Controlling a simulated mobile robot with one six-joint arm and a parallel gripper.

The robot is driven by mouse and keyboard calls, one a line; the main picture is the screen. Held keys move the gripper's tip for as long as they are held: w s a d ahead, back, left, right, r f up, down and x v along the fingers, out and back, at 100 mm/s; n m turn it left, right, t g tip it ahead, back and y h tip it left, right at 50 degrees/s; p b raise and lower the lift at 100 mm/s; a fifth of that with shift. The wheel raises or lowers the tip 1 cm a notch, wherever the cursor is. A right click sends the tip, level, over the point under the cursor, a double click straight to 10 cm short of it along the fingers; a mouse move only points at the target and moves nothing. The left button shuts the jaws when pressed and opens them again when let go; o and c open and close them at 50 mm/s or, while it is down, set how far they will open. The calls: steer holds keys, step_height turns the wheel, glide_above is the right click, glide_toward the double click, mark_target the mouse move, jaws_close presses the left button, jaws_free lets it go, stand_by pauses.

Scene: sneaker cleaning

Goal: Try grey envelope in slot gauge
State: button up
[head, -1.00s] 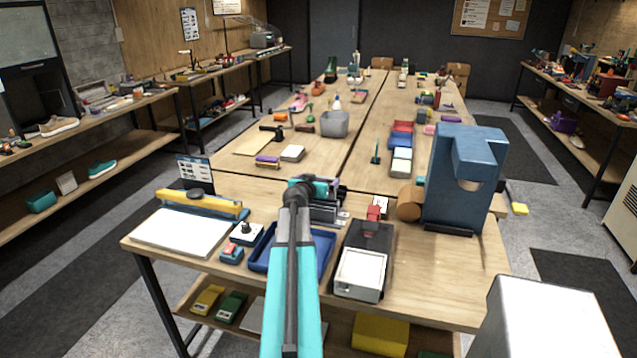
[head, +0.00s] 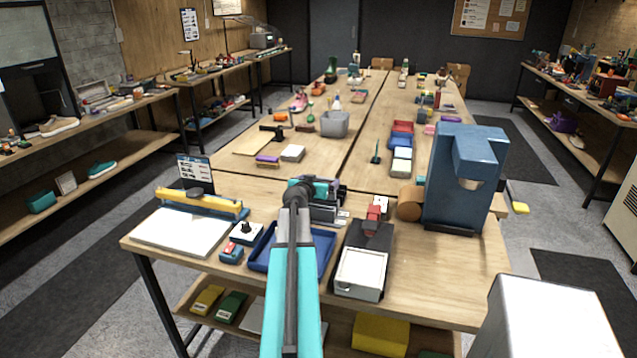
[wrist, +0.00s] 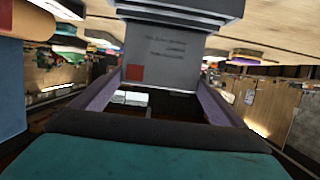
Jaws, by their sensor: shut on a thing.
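The grey envelope (wrist: 165,62), with a red square and small print on its face, is held between the two fingers of my gripper (wrist: 163,80) in the wrist view. Its far end meets a dark grey stepped block (wrist: 185,10), which looks like the slot gauge. I cannot tell how far the envelope is in the slot. In the head view the grey gauge (head: 325,212) stands on the near table just beyond my arm.
A blue tray (head: 262,250) lies under my arm. A dark device with a white pad (head: 360,272) is to its right, and a tall blue machine (head: 465,150) stands further right. A white board with a yellow bar (head: 180,232) is at left.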

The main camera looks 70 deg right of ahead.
steer(key=shift+f+b, duration=2.65)
steer(key=shift+b, duration=0.4)
stand_by(1.7)
steer(key=o, duration=0.7)
steer(key=shift+o, duration=0.2)
steer(key=shift+r, duration=0.2)
step_height(320, 180, up, 6)
steer(key=p, duration=0.6)
steer(key=shift+f+p, duration=0.25)
steer(key=shift+p, duration=0.15)
steer(key=shift+r+p, duration=0.35)
steer(key=shift+p, duration=0.55)
steer(key=shift+r+p, duration=0.5)
steer(key=shift+r, duration=1.3)
